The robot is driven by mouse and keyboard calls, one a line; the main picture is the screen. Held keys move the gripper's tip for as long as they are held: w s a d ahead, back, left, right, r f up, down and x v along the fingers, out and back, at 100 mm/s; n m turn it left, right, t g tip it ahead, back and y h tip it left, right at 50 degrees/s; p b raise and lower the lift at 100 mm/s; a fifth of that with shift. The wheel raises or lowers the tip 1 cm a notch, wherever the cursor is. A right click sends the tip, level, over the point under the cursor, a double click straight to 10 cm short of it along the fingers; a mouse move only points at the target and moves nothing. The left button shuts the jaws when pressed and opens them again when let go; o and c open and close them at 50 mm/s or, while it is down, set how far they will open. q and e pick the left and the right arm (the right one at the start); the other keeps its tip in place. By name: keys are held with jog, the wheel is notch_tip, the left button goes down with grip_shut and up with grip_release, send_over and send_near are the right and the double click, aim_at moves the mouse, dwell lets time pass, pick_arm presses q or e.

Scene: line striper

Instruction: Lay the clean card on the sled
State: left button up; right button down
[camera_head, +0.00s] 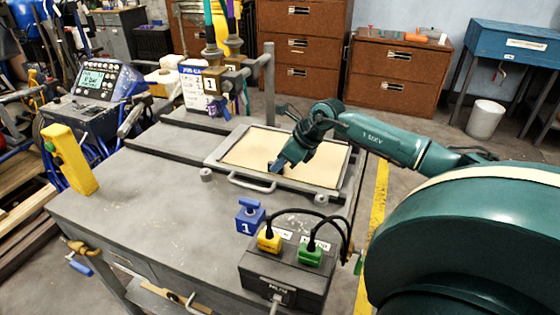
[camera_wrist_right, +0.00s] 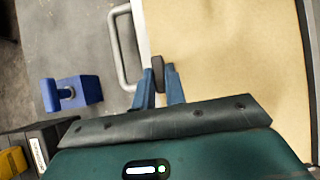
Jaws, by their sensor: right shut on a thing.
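The cream card (camera_head: 250,148) lies flat within the grey rim of the sled (camera_head: 221,158), on the grey bench. In the wrist view the card (camera_wrist_right: 235,55) fills the right half, with a pale edge along its left side. My right gripper (camera_head: 277,165) is over the card's near part, jaws shut on it. In the wrist view the right gripper's tips (camera_wrist_right: 164,78) are close together near the card's pale edge, with small dark parts at the tips. The exact grip is partly hidden. The sled's handle (camera_wrist_right: 120,48) is left of the tips. My left gripper is out of view.
A blue block marked 1 (camera_head: 250,215) and a dark box with yellow and green plugs (camera_head: 286,270) stand in front of the sled. Posts with labelled valves (camera_head: 213,85) stand behind it. A yellow box (camera_head: 70,160) is at the left. The bench's front-left is clear.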

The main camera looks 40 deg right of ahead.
jog(key=c, duration=1.5)
grip_release()
jog(key=shift+o, duration=0.2)
